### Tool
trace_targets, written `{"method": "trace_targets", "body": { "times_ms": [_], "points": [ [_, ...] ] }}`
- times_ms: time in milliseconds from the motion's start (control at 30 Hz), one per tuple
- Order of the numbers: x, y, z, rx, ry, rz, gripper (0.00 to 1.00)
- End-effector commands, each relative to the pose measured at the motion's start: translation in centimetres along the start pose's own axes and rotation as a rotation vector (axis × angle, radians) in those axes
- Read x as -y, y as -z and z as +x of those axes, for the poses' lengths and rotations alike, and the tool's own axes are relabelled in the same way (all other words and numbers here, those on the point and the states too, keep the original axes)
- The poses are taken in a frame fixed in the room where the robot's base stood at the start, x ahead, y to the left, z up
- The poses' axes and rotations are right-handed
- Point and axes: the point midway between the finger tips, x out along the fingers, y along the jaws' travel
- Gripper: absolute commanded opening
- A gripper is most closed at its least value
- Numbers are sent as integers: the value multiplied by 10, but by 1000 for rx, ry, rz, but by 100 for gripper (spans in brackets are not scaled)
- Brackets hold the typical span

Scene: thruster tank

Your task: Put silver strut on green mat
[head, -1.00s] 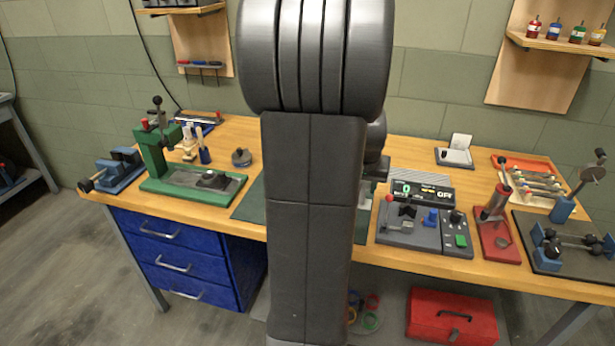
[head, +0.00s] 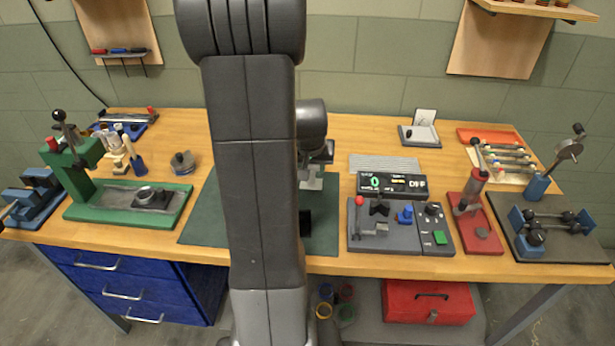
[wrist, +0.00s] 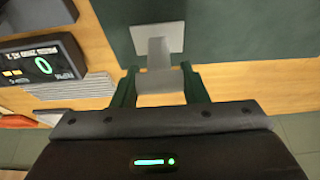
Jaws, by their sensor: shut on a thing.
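My gripper (wrist: 160,84) is shut on the silver strut (wrist: 158,50), a pale grey piece with a narrow stem and a flat square plate at its far end. In the wrist view the plate lies over the dark green mat (wrist: 240,30). In the head view the green mat (head: 205,215) lies on the bench, largely covered by my arm. The strut (head: 311,182) shows just right of my arm, over the mat's right part. I cannot tell whether its plate touches the mat.
A grey ribbed pad (head: 385,163), a display box (head: 393,185) and a grey control fixture (head: 385,228) stand right of the mat. A green press (head: 85,185) and a round grey knob piece (head: 183,162) stand to its left.

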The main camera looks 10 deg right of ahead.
Motion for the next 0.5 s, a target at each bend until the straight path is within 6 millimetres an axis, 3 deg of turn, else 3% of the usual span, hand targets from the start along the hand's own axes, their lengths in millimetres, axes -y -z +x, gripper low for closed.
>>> {"method": "trace_targets", "body": {
  "times_ms": [200, 500],
  "points": [
    [0, -12, 28, 4, -1, -1, 16],
    [0, -14, 32, 0, 0, 0, 16]
  ]
}}
